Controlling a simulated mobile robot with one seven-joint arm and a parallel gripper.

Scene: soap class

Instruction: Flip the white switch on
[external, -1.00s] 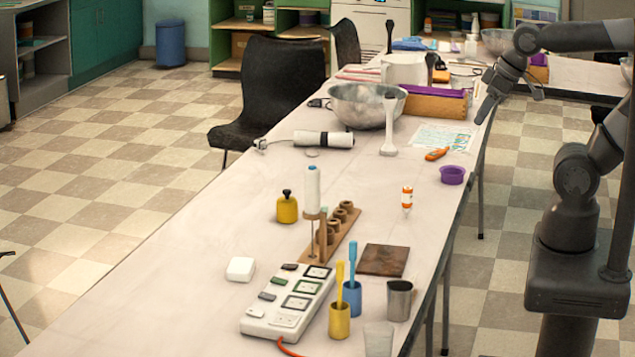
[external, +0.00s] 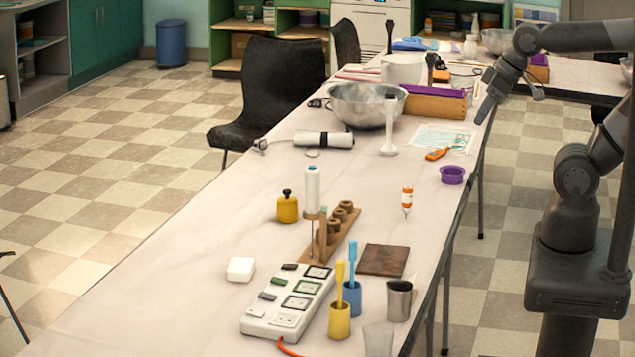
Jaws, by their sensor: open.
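A white power strip (external: 289,302) lies on the near part of the table, with several sockets along its right side and a row of small switches along its left. The white switch (external: 255,311) is the one at the near end of that row; its on or off position is too small to tell. The other switches look dark or green. My gripper (external: 485,110) is open and empty, pointing down near the table's right edge, well behind and to the right of the strip. It touches nothing that I can see.
Yellow (external: 340,318) and blue (external: 352,297) holders with upright handles stand close to the strip's right side. A metal cup (external: 399,302) is further right. A wooden rack (external: 331,236) stands behind the strip, and a white block (external: 241,269) lies left. The table left of the strip is mostly clear.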

